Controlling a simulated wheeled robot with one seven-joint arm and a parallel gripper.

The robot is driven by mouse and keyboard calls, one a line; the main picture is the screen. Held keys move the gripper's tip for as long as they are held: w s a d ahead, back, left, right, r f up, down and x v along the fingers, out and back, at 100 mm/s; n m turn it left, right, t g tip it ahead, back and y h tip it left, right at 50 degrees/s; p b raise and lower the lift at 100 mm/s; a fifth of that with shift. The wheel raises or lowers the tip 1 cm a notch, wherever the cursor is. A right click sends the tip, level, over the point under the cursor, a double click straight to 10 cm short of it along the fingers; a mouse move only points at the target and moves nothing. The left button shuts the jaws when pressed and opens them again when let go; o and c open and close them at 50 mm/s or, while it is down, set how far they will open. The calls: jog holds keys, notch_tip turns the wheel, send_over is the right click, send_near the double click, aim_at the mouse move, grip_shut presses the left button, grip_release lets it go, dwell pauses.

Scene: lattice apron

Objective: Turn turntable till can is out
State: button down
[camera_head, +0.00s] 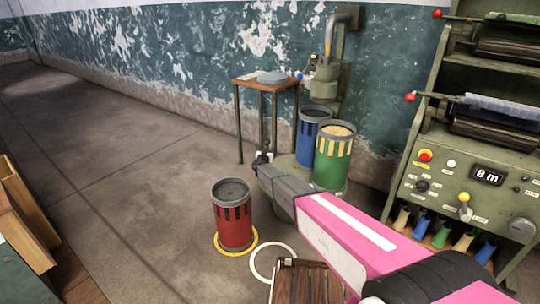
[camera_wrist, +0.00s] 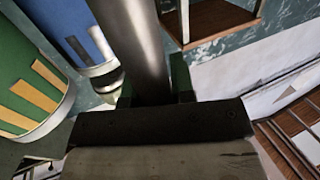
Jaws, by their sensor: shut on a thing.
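The turntable (camera_head: 283,207) is green and stands in the middle of the head view, partly hidden by my arm. A blue can (camera_head: 306,140) and a green can with yellow stripes (camera_head: 333,160) stand upright on it. They also show in the wrist view, the blue can (camera_wrist: 70,32) beside the green can (camera_wrist: 22,75). A red can (camera_head: 234,220) stands upright on the floor within a yellow ring (camera_head: 222,251). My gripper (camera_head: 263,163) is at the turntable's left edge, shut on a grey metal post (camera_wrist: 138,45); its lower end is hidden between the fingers.
A white ring (camera_head: 258,268) marks bare floor beside the red can. A small wooden table (camera_head: 262,83) stands behind the turntable against the wall. A green machine panel (camera_head: 470,185) is at the right.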

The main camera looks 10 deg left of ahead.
jog(key=shift+w+m+g+h, duration=0.3)
jog(key=shift+w+m+h, duration=0.7)
jog(key=shift+w+h, duration=0.65)
jog(key=shift+w, duration=0.2)
jog(key=c, duration=1)
grip_release()
jog(key=shift+d, duration=0.1)
jog(key=shift+a, duration=0.3)
jog(key=shift+s+a, duration=0.1)
jog(key=shift+s, duration=0.05)
jog(key=v, duration=1)
jog(key=shift+s, duration=0.3)
